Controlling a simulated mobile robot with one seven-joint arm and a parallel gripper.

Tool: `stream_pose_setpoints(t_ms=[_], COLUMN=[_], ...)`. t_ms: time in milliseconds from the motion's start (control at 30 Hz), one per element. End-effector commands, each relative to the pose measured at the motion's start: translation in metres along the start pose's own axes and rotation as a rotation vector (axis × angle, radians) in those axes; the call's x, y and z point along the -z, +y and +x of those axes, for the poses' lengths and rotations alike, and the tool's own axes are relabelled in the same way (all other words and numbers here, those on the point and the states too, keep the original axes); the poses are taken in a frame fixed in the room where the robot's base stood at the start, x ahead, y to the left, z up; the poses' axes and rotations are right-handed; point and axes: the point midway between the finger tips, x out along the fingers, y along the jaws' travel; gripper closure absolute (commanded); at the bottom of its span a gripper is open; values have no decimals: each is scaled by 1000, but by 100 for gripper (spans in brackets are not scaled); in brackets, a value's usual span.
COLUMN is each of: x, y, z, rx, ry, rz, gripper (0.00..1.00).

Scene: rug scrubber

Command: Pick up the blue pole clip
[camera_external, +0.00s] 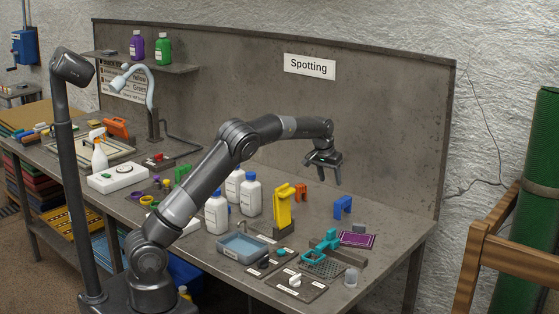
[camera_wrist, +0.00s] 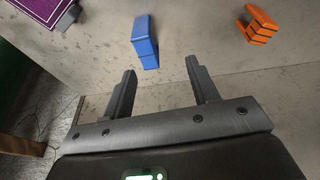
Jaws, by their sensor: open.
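The blue pole clip (camera_external: 342,207) stands on the bench near its back right edge, to the right of an orange clip (camera_external: 301,192). In the wrist view the blue pole clip (camera_wrist: 146,41) is at the top middle, beyond the fingertips and a little left of the gap between them. My gripper (camera_external: 323,168) is open and empty. It hangs above the bench, up and left of the blue clip. Its two fingers also show in the wrist view (camera_wrist: 160,72), apart from the clip.
A yellow clip (camera_external: 283,206) stands left of the orange one. A purple pad (camera_external: 357,240) and a teal clamp (camera_external: 322,245) lie in front of the blue clip. White bottles (camera_external: 251,196) stand farther left. The back panel (camera_external: 400,150) rises close behind.

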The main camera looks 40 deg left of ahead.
Motion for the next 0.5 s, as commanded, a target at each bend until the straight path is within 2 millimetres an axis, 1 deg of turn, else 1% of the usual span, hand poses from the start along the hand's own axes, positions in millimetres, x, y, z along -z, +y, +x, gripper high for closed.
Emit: stream_pose_setpoints(t_ms=[33, 100, 200, 367, 500], x=[4, 8, 10, 11, 11], y=[10, 19, 27, 31, 30], z=[13, 26, 36, 47, 66], rx=[12, 20, 28, 32, 32], ry=[-2, -3, -3, -4, -5], rz=[16, 29, 42, 49, 47], gripper=[46, 46, 46, 46, 46])
